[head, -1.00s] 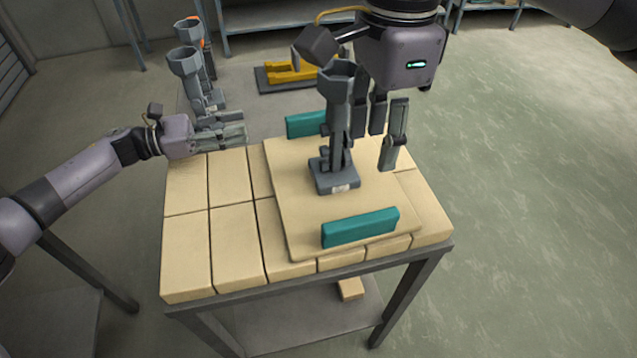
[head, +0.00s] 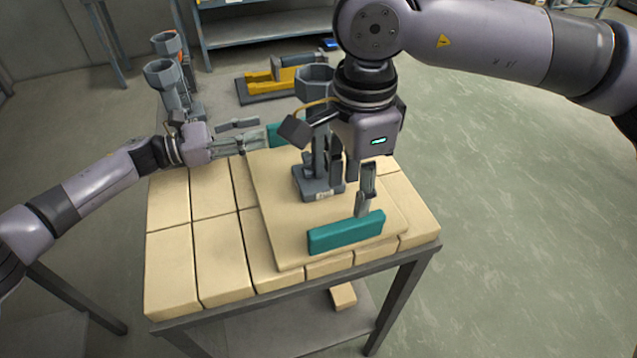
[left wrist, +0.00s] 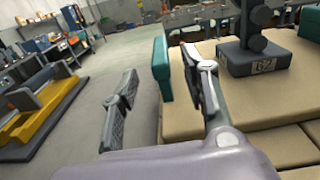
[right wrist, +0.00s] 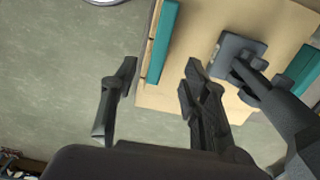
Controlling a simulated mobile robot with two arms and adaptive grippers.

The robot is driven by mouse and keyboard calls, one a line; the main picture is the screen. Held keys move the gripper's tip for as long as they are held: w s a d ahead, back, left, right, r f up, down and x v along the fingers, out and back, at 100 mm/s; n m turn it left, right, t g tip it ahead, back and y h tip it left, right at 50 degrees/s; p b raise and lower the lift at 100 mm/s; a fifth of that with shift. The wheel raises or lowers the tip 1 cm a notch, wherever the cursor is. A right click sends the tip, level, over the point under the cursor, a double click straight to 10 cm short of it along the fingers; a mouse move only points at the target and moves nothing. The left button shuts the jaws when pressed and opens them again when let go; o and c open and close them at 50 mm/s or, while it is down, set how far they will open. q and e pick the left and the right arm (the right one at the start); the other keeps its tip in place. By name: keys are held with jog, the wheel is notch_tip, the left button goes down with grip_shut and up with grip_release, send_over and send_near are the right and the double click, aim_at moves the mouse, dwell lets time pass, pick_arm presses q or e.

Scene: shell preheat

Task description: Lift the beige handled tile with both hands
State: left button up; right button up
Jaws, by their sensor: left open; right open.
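The beige tile (head: 280,225) lies flat on beige blocks, with a teal handle along each of two opposite edges. The near teal handle (head: 346,232) shows fully; the far teal handle (head: 275,136) is partly hidden. My left gripper (head: 252,134) is open at the far handle. In the left wrist view, that handle (left wrist: 162,68) stands between the spread fingers. My right gripper (head: 360,192) is open and points down above the near handle. In the right wrist view, the handle (right wrist: 162,42) lies between and just beyond the open fingertips. I cannot tell whether either gripper touches.
A grey stand with a cup-like top (head: 312,188) stands on the tile, close to my right gripper. Similar stands (head: 170,90) are behind the left arm. A yellow and grey fixture (head: 275,80) lies at the back. Floor to the right is clear.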

aim_at(347, 223)
pick_arm(q)
jog(key=x, duration=1)
jog(key=shift+w+a, duration=0.1)
pick_arm(e)
notch_tip(347, 223, down, 10)
jog(key=shift+f, duration=0.1)
pick_arm(q)
jog(key=shift+c, duration=0.2)
pick_arm(e)
jog(key=shift+c, duration=0.2)
pick_arm(q)
grip_shut()
pick_arm(e)
grip_shut()
